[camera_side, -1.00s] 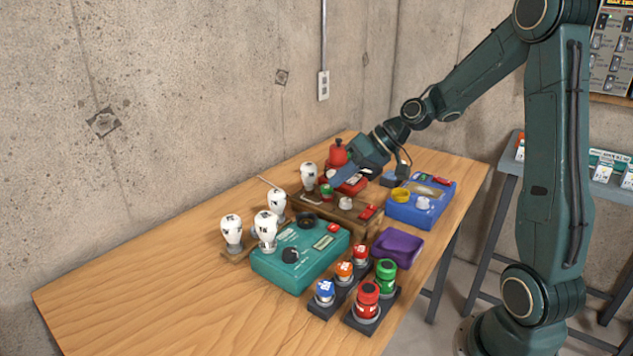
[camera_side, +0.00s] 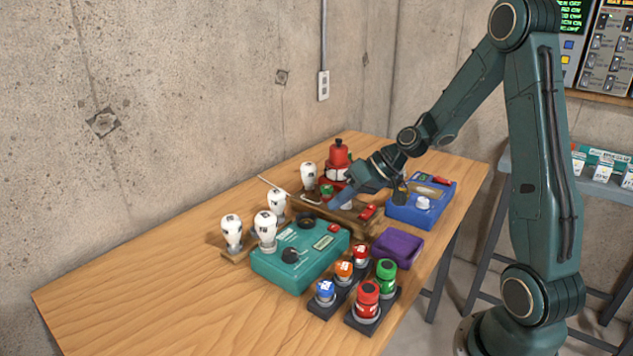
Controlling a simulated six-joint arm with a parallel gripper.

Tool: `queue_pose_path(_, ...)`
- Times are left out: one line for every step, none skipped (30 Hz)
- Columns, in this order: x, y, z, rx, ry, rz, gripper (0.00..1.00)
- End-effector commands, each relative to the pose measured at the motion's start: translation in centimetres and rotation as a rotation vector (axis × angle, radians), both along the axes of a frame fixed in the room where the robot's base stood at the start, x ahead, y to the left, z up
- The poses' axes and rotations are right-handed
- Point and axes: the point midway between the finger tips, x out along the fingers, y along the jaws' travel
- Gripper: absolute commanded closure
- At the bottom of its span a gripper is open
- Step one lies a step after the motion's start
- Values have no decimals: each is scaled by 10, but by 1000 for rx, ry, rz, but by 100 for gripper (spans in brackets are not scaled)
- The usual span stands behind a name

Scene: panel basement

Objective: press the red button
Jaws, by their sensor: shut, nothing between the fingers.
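A large red button (camera_side: 366,298) stands on a dark base at the front of the table, beside a green button (camera_side: 386,271). A smaller red button (camera_side: 361,254) stands on another dark base, in a row with an orange button (camera_side: 344,270) and a blue button (camera_side: 325,291). My gripper (camera_side: 338,203) is shut and empty, pointing down and left over the wooden box (camera_side: 345,232) behind these buttons. It is apart from both red buttons. I cannot tell whether its fingertips touch the box.
A teal box (camera_side: 275,268) with knobs lies left of the buttons, and a purple block (camera_side: 397,247) lies right. White bulbs (camera_side: 232,231) stand at left. A blue box (camera_side: 420,208) and a red bottle-like thing (camera_side: 339,155) are farther back. The table (camera_side: 150,300) is clear at front left.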

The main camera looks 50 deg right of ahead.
Motion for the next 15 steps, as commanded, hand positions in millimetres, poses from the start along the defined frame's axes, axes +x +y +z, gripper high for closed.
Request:
queue_pose_path(-1, 1, -6, 3, 4, 1, 100)
queue_pose_path(0, 1, -9, 4, 4, 0, 100)
queue_pose_path(0, 0, -12, 3, 2, 0, 100)
queue_pose_path(0, 0, -15, 3, 2, 1, 100)
queue_pose_path(0, 1, -17, 3, 3, 0, 100)
queue_pose_path(0, 1, -20, 3, 3, 0, 100)
queue_pose_path(0, 1, -22, 3, 3, -1, 100)
queue_pose_path(0, 0, -23, 2, 2, 0, 100)
queue_pose_path(0, 0, -25, 1, 1, 0, 100)
queue_pose_path(0, 0, -26, 1, 1, 0, 100)
queue_pose_path(0, 0, -27, 1, 2, 0, 100)
queue_pose_path(0, 0, -29, 1, 2, 0, 100)
queue_pose_path(0, 0, -29, 1, 2, 0, 100)
queue_pose_path(0, 0, -30, 1, 2, 0, 100)
queue_pose_path(0, 0, -30, 1, 2, 0, 100)
